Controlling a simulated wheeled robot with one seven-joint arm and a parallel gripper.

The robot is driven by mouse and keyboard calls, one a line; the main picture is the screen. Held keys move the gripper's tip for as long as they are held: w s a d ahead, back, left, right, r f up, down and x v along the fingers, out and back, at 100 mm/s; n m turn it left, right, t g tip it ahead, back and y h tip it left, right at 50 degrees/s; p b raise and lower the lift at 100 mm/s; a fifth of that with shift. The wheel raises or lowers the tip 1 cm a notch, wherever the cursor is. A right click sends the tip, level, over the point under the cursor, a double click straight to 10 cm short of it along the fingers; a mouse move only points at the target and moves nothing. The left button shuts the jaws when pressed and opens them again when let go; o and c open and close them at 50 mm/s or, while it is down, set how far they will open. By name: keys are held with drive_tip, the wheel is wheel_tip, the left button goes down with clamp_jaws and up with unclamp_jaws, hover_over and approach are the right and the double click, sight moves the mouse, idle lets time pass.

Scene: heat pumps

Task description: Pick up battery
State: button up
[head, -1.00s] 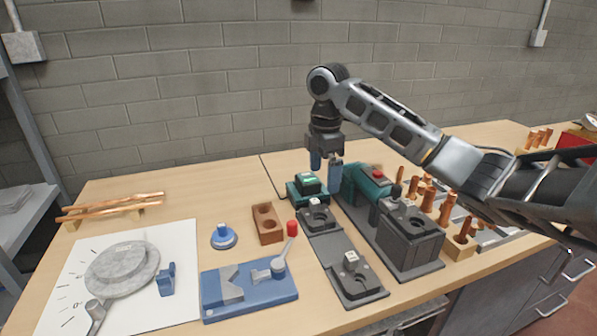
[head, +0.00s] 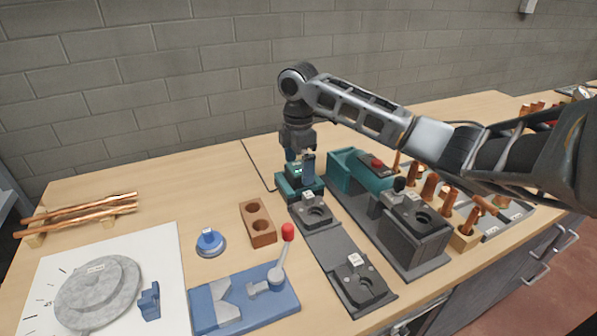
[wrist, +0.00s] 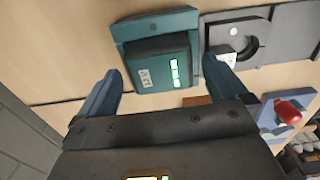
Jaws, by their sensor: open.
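The battery (head: 296,172) appears to be the dark teal block with a green-lit display and a white label, seated on a teal base (head: 288,193) at the back of the bench. In the wrist view the battery (wrist: 160,66) lies between and just ahead of my two blue fingers, with the base (wrist: 125,32) beyond it. My gripper (head: 301,167) is open and points down over the battery, partly hiding it in the head view. The fingers (wrist: 165,82) straddle the block's width in the wrist view. I cannot tell whether they touch it.
Dark fixture plates (head: 328,240) run forward from the base. A teal and grey machine (head: 362,168) stands close on the right, with copper fittings (head: 430,188) beyond. Bench behind left is clear.

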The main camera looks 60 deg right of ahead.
sight(300, 167)
drive_tip(key=shift+f, duration=0.85)
drive_tip(key=shift+c, duration=0.2)
drive_tip(key=shift+r, duration=0.1)
drive_tip(key=c, duration=1.3)
wheel_tip(300, 167, up, 10)
drive_tip(key=shift+b, duration=0.65)
drive_tip(key=shift+d, duration=0.1)
